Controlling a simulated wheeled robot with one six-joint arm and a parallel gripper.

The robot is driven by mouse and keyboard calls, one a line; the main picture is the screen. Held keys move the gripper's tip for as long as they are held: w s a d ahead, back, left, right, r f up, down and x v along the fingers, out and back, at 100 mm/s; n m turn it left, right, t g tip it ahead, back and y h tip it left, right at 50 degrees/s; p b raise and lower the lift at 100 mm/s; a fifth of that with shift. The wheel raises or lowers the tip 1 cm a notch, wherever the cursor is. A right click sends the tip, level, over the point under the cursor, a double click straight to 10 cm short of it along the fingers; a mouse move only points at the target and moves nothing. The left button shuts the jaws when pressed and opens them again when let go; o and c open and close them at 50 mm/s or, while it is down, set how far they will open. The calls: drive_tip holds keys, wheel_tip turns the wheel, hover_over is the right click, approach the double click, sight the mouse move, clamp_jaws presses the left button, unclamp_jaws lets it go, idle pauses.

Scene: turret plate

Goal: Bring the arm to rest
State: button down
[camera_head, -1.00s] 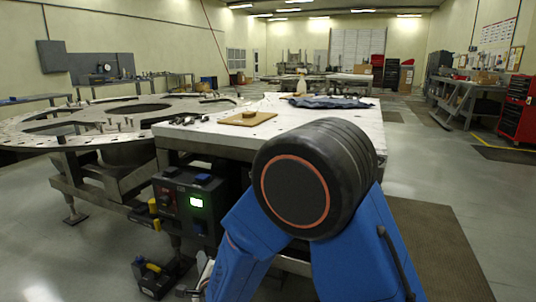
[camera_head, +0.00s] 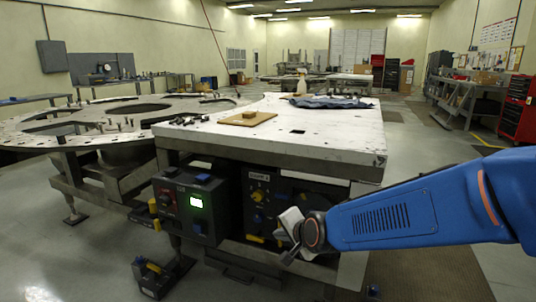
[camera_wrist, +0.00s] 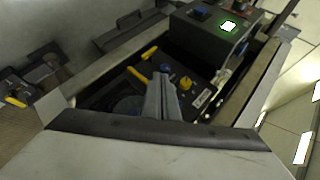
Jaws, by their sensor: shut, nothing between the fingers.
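My blue arm (camera_head: 400,212) reaches in from the right edge of the head view, nearly level, in front of the white-topped table. My gripper (camera_head: 287,256) is at its left end, below the tabletop's front edge, and looks small there. In the wrist view my gripper (camera_wrist: 163,78) shows as two grey fingers close together, shut and empty. Behind them are a dark panel with a yellow knob (camera_wrist: 185,83) and a yellow handle (camera_wrist: 149,53). I cannot tell the exact gap between fingers and panel.
The white table (camera_head: 340,135) carries a wooden board (camera_head: 248,119) and a blue cloth (camera_head: 330,102). A control box with a green screen (camera_head: 195,202) stands left of my gripper. A large round plate (camera_head: 90,117) is at left. Open floor (camera_head: 435,155) lies at right.

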drive_tip(key=s+d+r+n+g+h, duration=0.1)
drive_tip(key=s+d+n+g+h, duration=0.3)
drive_tip(key=s+d, duration=2.1)
drive_tip(key=s+n+g, duration=0.1)
drive_tip(key=s+n, duration=0.2)
drive_tip(key=n, duration=0.2)
drive_tip(key=shift+d+r+h, duration=0.15)
drive_tip(key=shift+r+h, duration=0.25)
drive_tip(key=shift+w, duration=0.2)
idle(0.4)
